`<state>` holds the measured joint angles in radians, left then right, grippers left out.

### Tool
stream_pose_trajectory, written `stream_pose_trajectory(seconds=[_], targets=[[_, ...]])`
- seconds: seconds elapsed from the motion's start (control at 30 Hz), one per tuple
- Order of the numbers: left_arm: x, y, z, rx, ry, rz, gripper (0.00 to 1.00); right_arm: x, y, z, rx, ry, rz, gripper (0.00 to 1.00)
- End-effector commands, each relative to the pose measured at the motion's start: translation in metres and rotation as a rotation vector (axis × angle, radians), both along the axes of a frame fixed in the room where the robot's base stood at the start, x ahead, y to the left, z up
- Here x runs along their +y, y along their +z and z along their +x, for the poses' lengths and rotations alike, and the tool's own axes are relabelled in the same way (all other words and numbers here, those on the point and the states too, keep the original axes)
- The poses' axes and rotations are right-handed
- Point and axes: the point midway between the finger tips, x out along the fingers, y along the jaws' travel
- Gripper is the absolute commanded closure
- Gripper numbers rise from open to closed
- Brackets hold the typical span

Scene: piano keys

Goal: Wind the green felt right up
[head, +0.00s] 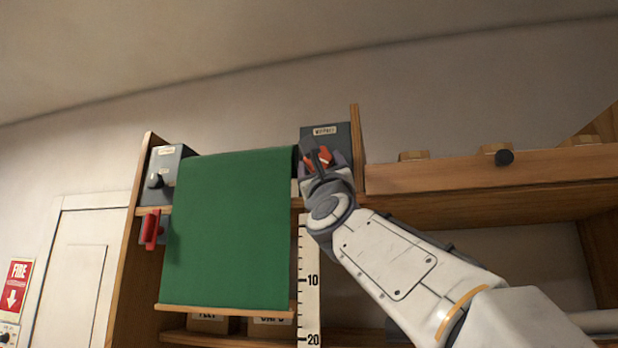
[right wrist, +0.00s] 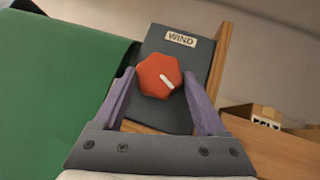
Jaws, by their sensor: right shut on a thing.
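The green felt (head: 232,228) hangs down from a roll between two grey boxes on the shelf, with a wooden bar (head: 225,309) along its lower edge. It also fills the left of the right wrist view (right wrist: 55,95). The right grey box (head: 342,132) carries a label that reads WIND in the wrist view (right wrist: 205,57). My right gripper (head: 319,160) is at this box, its fingers shut on the orange-red knob (right wrist: 160,76), whose white mark slants down to the right. My left gripper is not in view.
A ruler strip (head: 309,290) marked 10 and 20 stands right of the felt. The left grey box (head: 167,168) has a dark knob, and a red handle (head: 152,230) sits below it.

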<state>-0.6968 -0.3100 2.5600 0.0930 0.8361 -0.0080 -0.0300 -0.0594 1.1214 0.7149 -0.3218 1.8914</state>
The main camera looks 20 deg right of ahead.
Motion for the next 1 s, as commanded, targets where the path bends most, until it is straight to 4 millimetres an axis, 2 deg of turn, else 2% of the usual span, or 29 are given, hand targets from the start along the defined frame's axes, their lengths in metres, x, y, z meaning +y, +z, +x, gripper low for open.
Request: stream_pose_trajectory(seconds=[0.03, 0.2, 0.53, 1.0], targets=[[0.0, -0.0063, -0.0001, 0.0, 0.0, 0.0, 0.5, -0.0022, -0.0008, -0.0023, 0.014, -0.004, -0.03, 0.82], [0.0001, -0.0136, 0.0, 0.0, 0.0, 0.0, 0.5, -0.0035, 0.0016, -0.0035, 0.087, -0.005, -0.139, 0.82], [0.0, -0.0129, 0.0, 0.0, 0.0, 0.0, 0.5, -0.0055, 0.0054, -0.0038, 0.202, -0.006, -0.301, 0.82], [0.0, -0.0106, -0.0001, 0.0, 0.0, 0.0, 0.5, -0.0047, 0.0046, -0.0041, 0.246, -0.003, -0.368, 0.82]])
